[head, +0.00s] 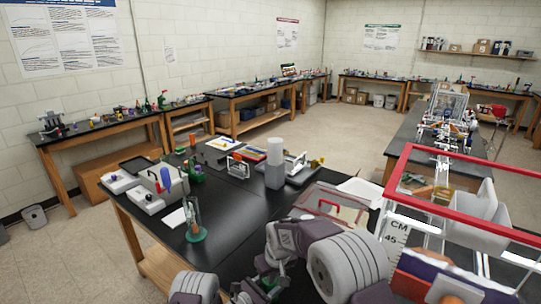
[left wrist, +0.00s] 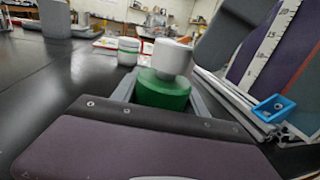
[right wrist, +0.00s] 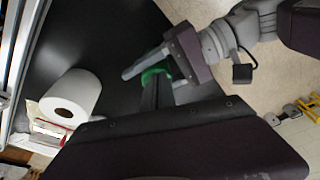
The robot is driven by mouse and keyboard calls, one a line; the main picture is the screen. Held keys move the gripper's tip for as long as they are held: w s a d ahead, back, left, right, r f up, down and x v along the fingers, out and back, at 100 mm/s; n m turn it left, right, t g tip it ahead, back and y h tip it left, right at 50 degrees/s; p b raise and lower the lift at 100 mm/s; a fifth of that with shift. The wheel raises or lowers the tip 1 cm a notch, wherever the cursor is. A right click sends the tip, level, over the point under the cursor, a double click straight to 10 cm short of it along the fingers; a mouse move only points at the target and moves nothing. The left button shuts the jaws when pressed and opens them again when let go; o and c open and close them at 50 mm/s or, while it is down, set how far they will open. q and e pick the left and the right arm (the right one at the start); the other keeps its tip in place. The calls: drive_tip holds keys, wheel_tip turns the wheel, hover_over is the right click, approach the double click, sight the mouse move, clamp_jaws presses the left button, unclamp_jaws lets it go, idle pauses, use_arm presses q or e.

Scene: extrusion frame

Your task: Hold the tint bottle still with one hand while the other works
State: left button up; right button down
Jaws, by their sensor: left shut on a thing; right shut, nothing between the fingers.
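The tint bottle, green (left wrist: 160,90) with a white top (left wrist: 173,58), stands in the left wrist view between the grey fingers of my left gripper (left wrist: 162,100), which is shut on it. Its green also shows in the right wrist view (right wrist: 151,75), partly hidden by fingers. My right gripper (right wrist: 157,92) is shut and empty, its fingertips close over the bottle. I cannot tell whether they touch the white top. In the head view my right gripper (head: 270,272) hangs at the near bench edge, and the bottle is mostly hidden there.
The bench (head: 235,215) also holds a grey-white box (head: 165,183) and a green-based stand (head: 194,225). The bench middle is fairly clear.

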drive_tip(key=shift+a+r, duration=0.1)
drive_tip(key=shift+a, duration=0.05)
idle(0.3)
drive_tip(key=v, duration=0.6)
drive_tip(key=shift+w+a, duration=0.2)
drive_tip(key=shift+w, duration=0.05)
drive_tip(key=shift+w+d+f, duration=0.25)
drive_tip(key=shift+d+f, duration=0.15)
drive_tip(key=shift+f, duration=0.6)
drive_tip(key=shift+w+d+f, duration=0.3)
drive_tip(key=shift+d+f, duration=0.1)
drive_tip(key=shift+f, duration=0.6)
drive_tip(key=shift+w+d+f, duration=0.25)
drive_tip(key=shift+d+f, duration=0.15)
drive_tip(key=shift+f, duration=0.6)
drive_tip(key=shift+w+a, duration=0.1)
